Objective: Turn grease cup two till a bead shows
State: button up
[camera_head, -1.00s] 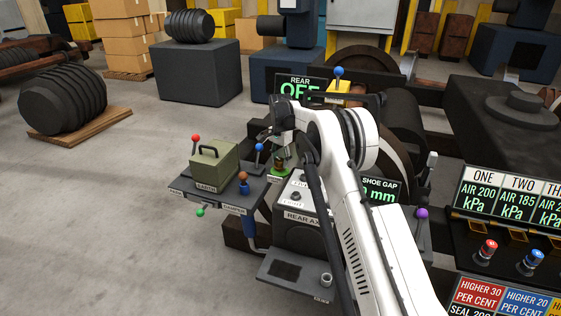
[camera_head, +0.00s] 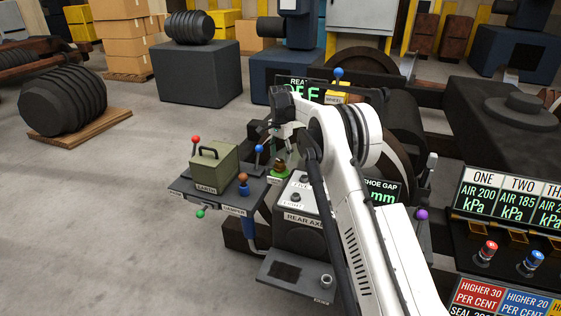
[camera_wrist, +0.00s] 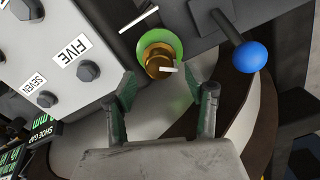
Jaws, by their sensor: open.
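A brass grease cup (camera_wrist: 158,60) with a white mark on its cap stands on a bright green ring in the wrist view. It also shows in the head view (camera_head: 279,168), on its green base beside the console. The tag by it is edge-on, so I cannot read its number. I cannot make out a bead at the cup. My gripper (camera_wrist: 167,92) is open, its two dark green-padded fingers apart and empty, with the cup just beyond the gap between the tips. In the head view my gripper (camera_head: 287,140) hangs above the cup.
A blue-knobbed lever (camera_wrist: 250,57) stands close by the cup. The console carries bolts labelled FIVE (camera_wrist: 88,70) and SEVEN (camera_wrist: 46,99). The floor at left is open.

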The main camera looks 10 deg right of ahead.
aim_at(281, 160)
notch_tip(281, 160, up, 9)
jog(key=shift+f, duration=0.2)
dwell(0.3)
jog(key=s+r+n+t, duration=0.2)
jog(key=s+r+n, duration=0.1)
jog(key=s+r, duration=0.8)
jog(key=s+r+n+t, duration=0.1)
jog(key=s+r+n, duration=0.1)
jog(key=s+r, duration=0.95)
jog(key=s+f+n+t+p, duration=0.1)
jog(key=s+f+n+t, duration=0.2)
jog(key=s, duration=1.6)
jog(key=s+f+n, duration=0.1)
jog(key=s+f, duration=0.3)
jog(key=s, duration=0.3)
jog(key=s+f+n+t, duration=0.1)
jog(key=s+f, duration=0.4)
jog(key=s, duration=0.2)
jog(key=shift+s+a+f, duration=0.15)
jog(key=shift+a+f, duration=0.05)
jog(key=shift+f, duration=0.05)
jog(key=shift+c, duration=0.3)
